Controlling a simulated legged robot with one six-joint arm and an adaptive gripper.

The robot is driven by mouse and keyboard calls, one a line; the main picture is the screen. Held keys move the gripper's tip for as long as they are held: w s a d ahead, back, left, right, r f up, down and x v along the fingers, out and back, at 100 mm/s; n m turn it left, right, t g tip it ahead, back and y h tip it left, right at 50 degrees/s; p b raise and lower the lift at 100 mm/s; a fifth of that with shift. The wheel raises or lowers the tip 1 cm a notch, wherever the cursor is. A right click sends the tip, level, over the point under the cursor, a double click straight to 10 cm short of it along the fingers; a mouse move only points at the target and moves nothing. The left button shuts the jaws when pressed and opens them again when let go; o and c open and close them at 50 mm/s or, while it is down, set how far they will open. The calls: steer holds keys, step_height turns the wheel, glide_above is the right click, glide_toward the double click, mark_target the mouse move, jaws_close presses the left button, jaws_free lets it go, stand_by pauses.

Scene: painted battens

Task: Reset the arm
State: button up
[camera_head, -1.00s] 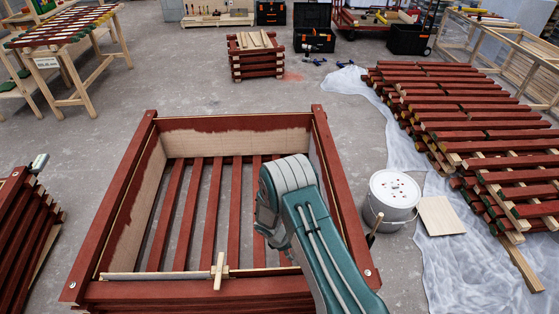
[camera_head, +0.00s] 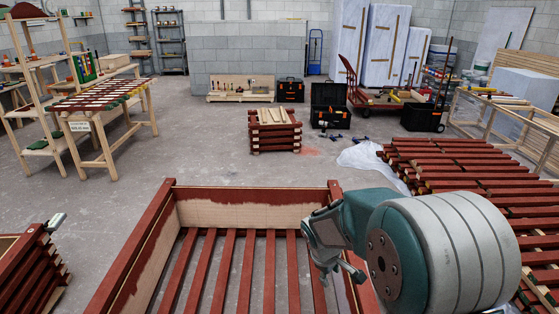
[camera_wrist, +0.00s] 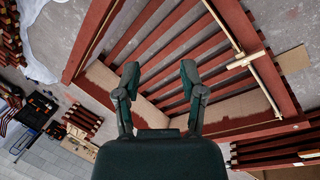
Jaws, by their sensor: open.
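My gripper (camera_head: 338,262) hangs in the air over the right side of a large red-painted crate (camera_head: 250,195). My teal and grey arm rises at the right of the head view and covers part of the crate's right side. In the wrist view my gripper (camera_wrist: 159,76) has its two fingers spread apart with nothing between them. The crate's slats (camera_wrist: 160,45) show behind the fingers in that view.
A pale wooden stick with a crosspiece (camera_wrist: 244,60) lies along the crate's rail. Stacked red battens (camera_head: 435,165) lie at right, and another stack (camera_head: 275,138) stands behind the crate. A slatted bench (camera_head: 100,95) stands left. Grey floor between is clear.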

steer(key=s+d+r+m+t+y, duration=0.1)
steer(key=s+d+r+m, duration=0.15)
steer(key=s+r, duration=0.35)
steer(key=s+d+r+m+t, duration=0.1)
steer(key=s+r+m, duration=0.2)
steer(key=s+r, duration=0.3)
steer(key=s+r+m+t+y, duration=0.1)
steer(key=s+r+m, duration=0.2)
steer(key=s+r, duration=0.3)
steer(key=s, duration=0.4)
steer(key=shift+s+m+t+y, duration=0.3)
steer(key=shift+s+m+t, duration=0.05)
steer(key=shift+t, duration=0.05)
